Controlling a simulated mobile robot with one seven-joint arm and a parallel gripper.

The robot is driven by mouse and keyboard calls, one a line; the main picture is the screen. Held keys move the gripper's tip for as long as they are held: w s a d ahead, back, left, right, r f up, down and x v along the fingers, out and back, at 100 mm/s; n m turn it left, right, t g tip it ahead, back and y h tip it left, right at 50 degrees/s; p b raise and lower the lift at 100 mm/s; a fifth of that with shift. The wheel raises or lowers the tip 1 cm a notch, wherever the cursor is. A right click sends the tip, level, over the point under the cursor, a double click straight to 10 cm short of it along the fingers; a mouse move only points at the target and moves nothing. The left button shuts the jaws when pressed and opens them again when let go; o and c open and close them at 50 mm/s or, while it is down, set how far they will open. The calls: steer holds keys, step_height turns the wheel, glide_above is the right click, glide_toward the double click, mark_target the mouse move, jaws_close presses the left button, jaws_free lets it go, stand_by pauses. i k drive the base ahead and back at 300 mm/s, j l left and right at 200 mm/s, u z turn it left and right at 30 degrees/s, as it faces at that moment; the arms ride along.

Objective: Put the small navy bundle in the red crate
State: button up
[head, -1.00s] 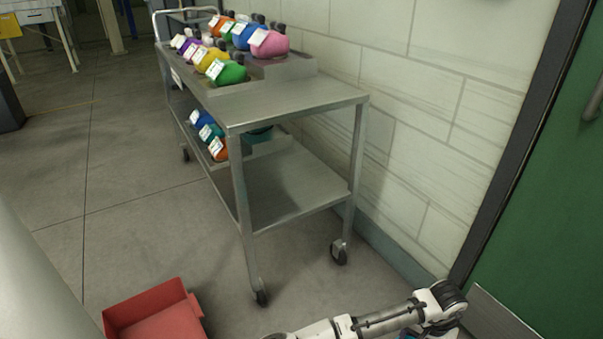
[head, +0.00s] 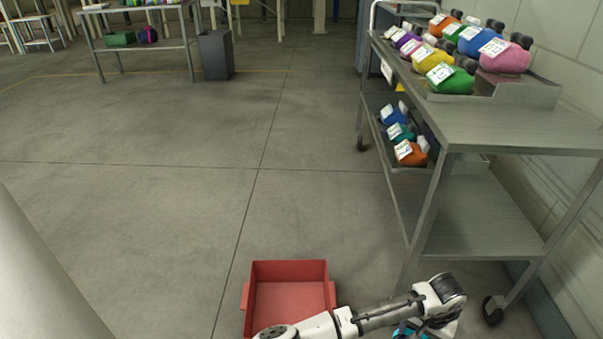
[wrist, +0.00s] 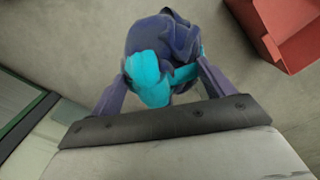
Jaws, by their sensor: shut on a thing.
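The small navy bundle (wrist: 163,35) has a bright cyan part (wrist: 148,82) facing the wrist camera. My gripper (wrist: 162,84) is shut on it, with one finger on each side. In the head view only a bit of the bundle's cyan part (head: 404,329) shows at the bottom edge, below my wrist; the rest is hidden or out of frame. The red crate (head: 290,268) stands on the floor at bottom centre, left of my gripper, and looks empty where its inside shows. Its corner (wrist: 276,30) is at upper right in the wrist view, apart from the bundle.
A metal cart (head: 490,232) stands at the right, close to my arm. Several coloured sling bags (head: 450,78) are on its top, and others (head: 403,138) on its lower shelf. A grey bin (head: 215,55) and a table stand far back. The floor at centre left is clear.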

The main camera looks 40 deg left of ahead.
mark_target(273, 315)
steer(key=i+j+u, duration=0.15)
steer(key=u, duration=0.2)
steer(key=i+j+u, duration=0.2)
steer(key=u, duration=0.15)
steer(key=i+j, duration=0.35)
steer(key=i, duration=0.2)
